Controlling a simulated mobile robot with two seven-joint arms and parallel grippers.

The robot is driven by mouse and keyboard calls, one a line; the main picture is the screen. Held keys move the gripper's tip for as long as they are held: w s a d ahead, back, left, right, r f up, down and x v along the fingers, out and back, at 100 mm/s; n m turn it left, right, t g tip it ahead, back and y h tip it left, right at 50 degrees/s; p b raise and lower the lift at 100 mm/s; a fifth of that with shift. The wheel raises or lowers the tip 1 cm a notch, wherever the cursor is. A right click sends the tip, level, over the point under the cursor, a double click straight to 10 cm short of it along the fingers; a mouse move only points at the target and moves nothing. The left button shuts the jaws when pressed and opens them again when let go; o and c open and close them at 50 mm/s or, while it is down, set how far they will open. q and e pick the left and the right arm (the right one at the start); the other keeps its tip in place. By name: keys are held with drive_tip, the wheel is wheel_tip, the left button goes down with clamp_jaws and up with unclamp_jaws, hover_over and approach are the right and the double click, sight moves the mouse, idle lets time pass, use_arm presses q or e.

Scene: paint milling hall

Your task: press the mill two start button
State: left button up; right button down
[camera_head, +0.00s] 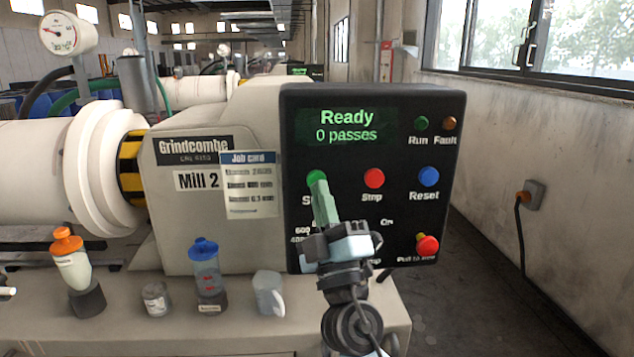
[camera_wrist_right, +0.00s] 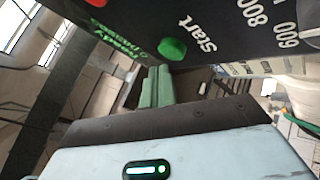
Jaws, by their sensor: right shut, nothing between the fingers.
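The Mill 2 control panel (camera_head: 385,110) is black, and its screen (camera_head: 347,126) reads "Ready, 0 passes". The green start button (camera_head: 316,176) is at the left of its button row. My right gripper (camera_head: 321,188) is shut and empty, with its green fingertips just below the button, covering most of the "Start" label. In the right wrist view the green button (camera_wrist_right: 172,48) and its label are clear, and the shut fingertips (camera_wrist_right: 159,72) are close to it with a small gap showing. My left gripper is not in view.
A red stop button (camera_head: 374,178) and blue reset button (camera_head: 428,176) share the row. A red emergency knob (camera_head: 427,245) sits lower right. Bottles and cups, including a blue-capped bottle (camera_head: 206,268), stand on the ledge (camera_head: 250,337). A job card (camera_head: 250,190) hangs left.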

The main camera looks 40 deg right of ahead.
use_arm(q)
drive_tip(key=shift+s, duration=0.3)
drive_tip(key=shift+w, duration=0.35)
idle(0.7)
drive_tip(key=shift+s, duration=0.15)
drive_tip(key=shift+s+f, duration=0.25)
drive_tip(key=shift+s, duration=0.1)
use_arm(e)
drive_tip(key=shift+w+d, duration=0.2)
drive_tip(key=shift+w, duration=0.15)
